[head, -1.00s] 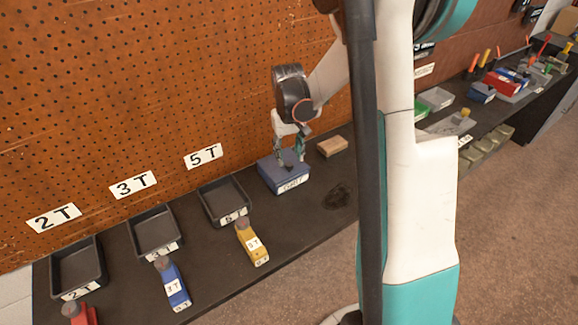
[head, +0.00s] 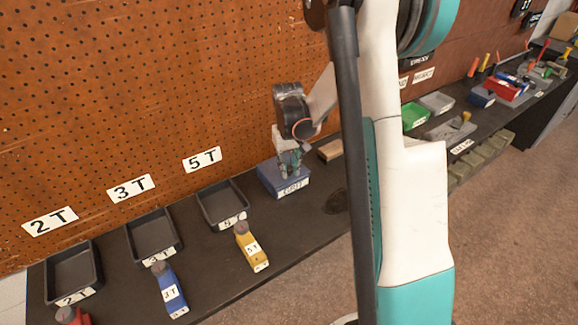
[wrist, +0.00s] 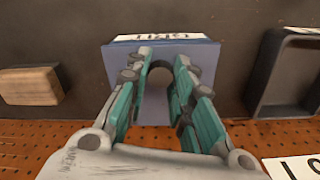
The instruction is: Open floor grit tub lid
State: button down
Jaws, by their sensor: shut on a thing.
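The grit tub is a blue box with a white label reading GRIT on its front (head: 295,188). It stands on the dark bench near the pegboard, and its blue lid also shows in the wrist view (wrist: 207,62). My gripper (head: 287,168) is over the middle of the lid, pointing down. In the wrist view its teal fingers (wrist: 160,75) are on either side of a dark round knob (wrist: 160,76) on the lid, and they are shut on it. The lid looks seated on the tub. The far side of the tub is hidden.
A wooden block (head: 330,150) lies right of the tub, close to it. Black trays (head: 222,205) stand to the left, with a yellow tool (head: 251,247) and a blue tool (head: 170,290) before them. The pegboard (head: 150,90) rises behind. A dark patch marks the bench in front.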

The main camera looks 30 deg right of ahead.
jog(key=shift+r, duration=0.1)
jog(key=shift+w+r+p, duration=0.35)
jog(key=shift+r+p, duration=0.1)
jog(key=shift+r, duration=0.15)
jog(key=w+r+p, duration=0.2)
jog(key=w+r, duration=0.2)
jog(key=shift+w+a+r+p, duration=0.1)
jog(key=shift+w+r+p, duration=0.1)
jog(key=shift+p, duration=0.1)
jog(key=shift+w+a+r+p, duration=0.1)
jog(key=shift+w+r+p, duration=0.1)
jog(key=shift+w, duration=0.75)
jog(key=shift+w+a+r+p, duration=0.1)
jog(key=shift+w+r+p, duration=0.1)
jog(key=shift+w, duration=0.7)
